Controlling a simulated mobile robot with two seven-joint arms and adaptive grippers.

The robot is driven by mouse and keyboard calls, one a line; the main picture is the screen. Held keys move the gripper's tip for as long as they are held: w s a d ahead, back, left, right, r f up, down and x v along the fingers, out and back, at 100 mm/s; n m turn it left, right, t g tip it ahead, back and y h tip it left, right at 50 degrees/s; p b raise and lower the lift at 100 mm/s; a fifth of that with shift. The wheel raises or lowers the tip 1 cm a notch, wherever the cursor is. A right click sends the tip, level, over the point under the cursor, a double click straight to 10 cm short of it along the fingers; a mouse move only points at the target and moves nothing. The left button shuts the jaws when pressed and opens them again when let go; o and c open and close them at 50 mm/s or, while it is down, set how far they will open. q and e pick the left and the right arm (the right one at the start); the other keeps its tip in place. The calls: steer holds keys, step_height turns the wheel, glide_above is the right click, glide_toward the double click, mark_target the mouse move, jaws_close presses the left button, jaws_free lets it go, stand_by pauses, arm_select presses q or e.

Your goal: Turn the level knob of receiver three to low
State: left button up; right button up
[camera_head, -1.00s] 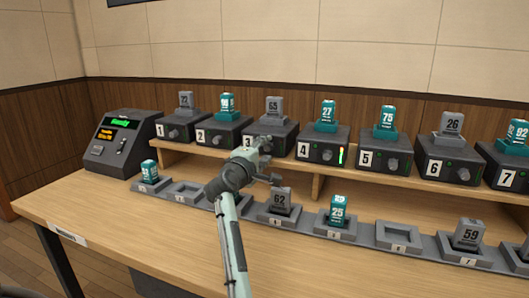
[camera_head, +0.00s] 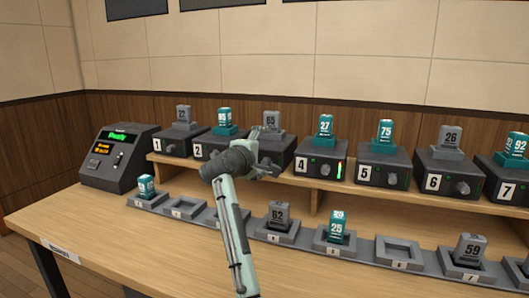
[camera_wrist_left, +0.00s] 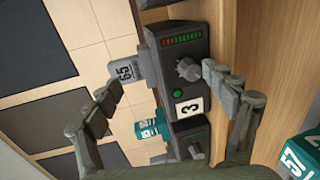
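Receiver three (camera_head: 288,147) is a dark box on the shelf, largely hidden by my left gripper in the head view. In the left wrist view, receiver three (camera_wrist_left: 178,50) appears sideways with its "3" label, grey level knob (camera_wrist_left: 187,69), a green light and a red-to-green light bar. A grey pack marked 65 (camera_head: 271,121) stands on top of it. My left gripper (camera_head: 268,152) is open in front of the receiver. In the left wrist view the left gripper's fingers (camera_wrist_left: 160,80) are spread wide; one tip is close beside the knob, and contact cannot be told. My right gripper is not in view.
Receiver two (camera_head: 217,143) and receiver four (camera_head: 319,165) flank receiver three on the raised shelf. Below lies a row of dark trays (camera_head: 398,250), some holding packs such as 62 (camera_head: 278,214) and 25 (camera_head: 336,228). A console (camera_head: 113,160) stands at the left.

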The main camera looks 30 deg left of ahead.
arm_select(q)
steer(key=shift+s+d+r+t, duration=0.15)
steer(key=shift+s+r, duration=0.1)
steer(key=shift+r, duration=0.35)
steer(key=shift+s+a+r+t, duration=0.1)
steer(key=shift+s+r+t, duration=0.1)
steer(key=shift+r, duration=0.35)
steer(key=shift+c, duration=1.4)
steer(key=shift+s+d+r, duration=0.1)
steer(key=shift+s+d, duration=0.05)
steer(key=shift+s, duration=0.15)
steer(key=shift+c, duration=1.2)
steer(key=f+v, duration=0.1)
steer(key=v, duration=0.7)
steer(key=shift+d, duration=0.2)
